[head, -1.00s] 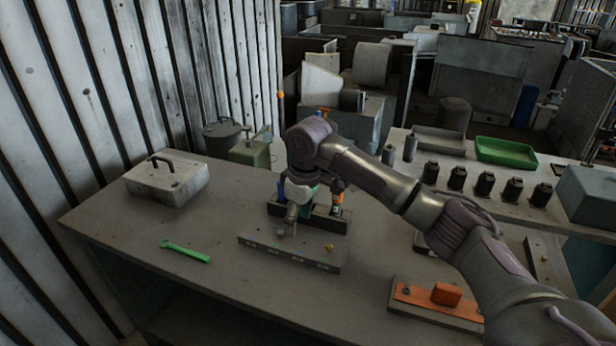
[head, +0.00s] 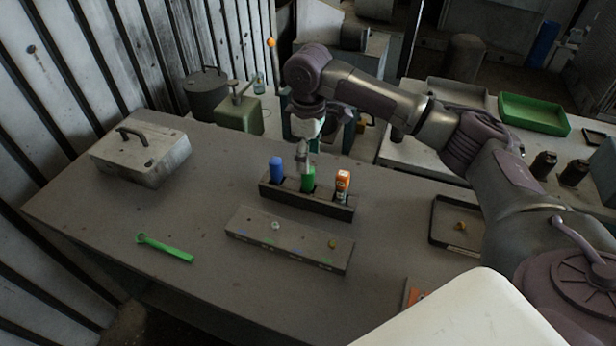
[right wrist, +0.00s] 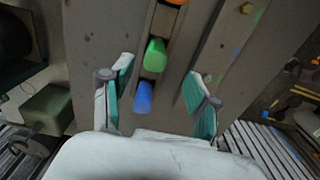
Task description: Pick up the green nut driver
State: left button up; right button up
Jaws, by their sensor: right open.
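The green nut driver (head: 308,181) stands handle up in the middle slot of a dark rack (head: 322,205) on the workbench. A blue-handled tool (head: 276,169) stands to its left and an orange-handled one (head: 342,183) to its right. My right gripper (head: 304,150) is open and points down just above the green handle, apparently apart from it. In the right wrist view, the green handle (right wrist: 155,55) lies between the lines of the two spread fingers (right wrist: 158,75), with the blue handle (right wrist: 143,97) nearer the palm. My left gripper is not in view.
A grey bar (head: 289,240) with small nuts lies in front of the rack. A green wrench (head: 164,248) and a grey handled box (head: 140,152) are at left. A dark tray (head: 463,240) is at right. The bench between wrench and box is clear.

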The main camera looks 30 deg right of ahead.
aim_at(307, 180)
jog(key=shift+f, duration=0.5)
jog(key=shift+w+d+f, duration=0.1)
jog(key=shift+w+f, duration=0.05)
jog(key=shift+f, duration=0.1)
notch_tip(307, 180, down, 4)
jog(key=shift+w+f+p, duration=0.1)
jog(key=shift+w+p, duration=0.05)
jog(key=shift+p, duration=0.8)
jog(key=shift+f, duration=0.5)
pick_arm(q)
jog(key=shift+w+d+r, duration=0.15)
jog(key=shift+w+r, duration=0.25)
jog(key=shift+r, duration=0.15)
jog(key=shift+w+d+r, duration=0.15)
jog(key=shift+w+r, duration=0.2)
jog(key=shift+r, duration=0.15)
pick_arm(e)
grip_shut()
